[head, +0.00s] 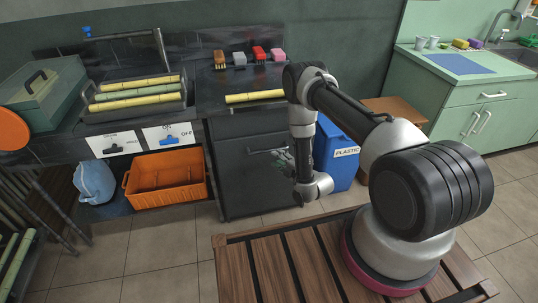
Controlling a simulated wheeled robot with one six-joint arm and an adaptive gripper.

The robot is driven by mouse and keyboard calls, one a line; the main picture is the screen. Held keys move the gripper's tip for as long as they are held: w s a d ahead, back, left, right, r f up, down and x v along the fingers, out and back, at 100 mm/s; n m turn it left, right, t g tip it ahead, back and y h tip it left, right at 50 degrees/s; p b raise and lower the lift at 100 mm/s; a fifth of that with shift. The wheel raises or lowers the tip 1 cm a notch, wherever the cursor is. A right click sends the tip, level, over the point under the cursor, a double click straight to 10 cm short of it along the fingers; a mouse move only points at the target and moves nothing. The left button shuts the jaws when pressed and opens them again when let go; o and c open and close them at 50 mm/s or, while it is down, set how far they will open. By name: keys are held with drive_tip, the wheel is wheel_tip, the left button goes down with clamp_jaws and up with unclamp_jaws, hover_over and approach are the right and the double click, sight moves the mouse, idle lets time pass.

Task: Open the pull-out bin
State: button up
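The pull-out bin (240,180) appears to be the dark grey cabinet front under the counter in the middle of the head view. A thin bar handle (259,151) runs across its upper part. The front looks flush with the cabinet, so it appears closed. My gripper (281,160) is in front of the right side of this front, near the right end of the handle. It is small and dark against the dark panel, and my arm hides part of it. I cannot tell whether its fingers touch the handle or whether they are open.
An orange crate (167,179) sits left of the cabinet below the counter. A blue bin labelled PLASTIC (342,165) stands close on the right. Sugarcane stalks lie in a rack (108,113) on the counter. Tiled floor (160,235) is clear in front of the crate.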

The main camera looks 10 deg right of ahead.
sight(268, 151)
drive_tip(key=shift+n, duration=0.3)
drive_tip(key=x, duration=0.7)
drive_tip(key=shift+w+a+r, duration=0.15)
drive_tip(key=shift+w, duration=0.3)
clamp_jaws()
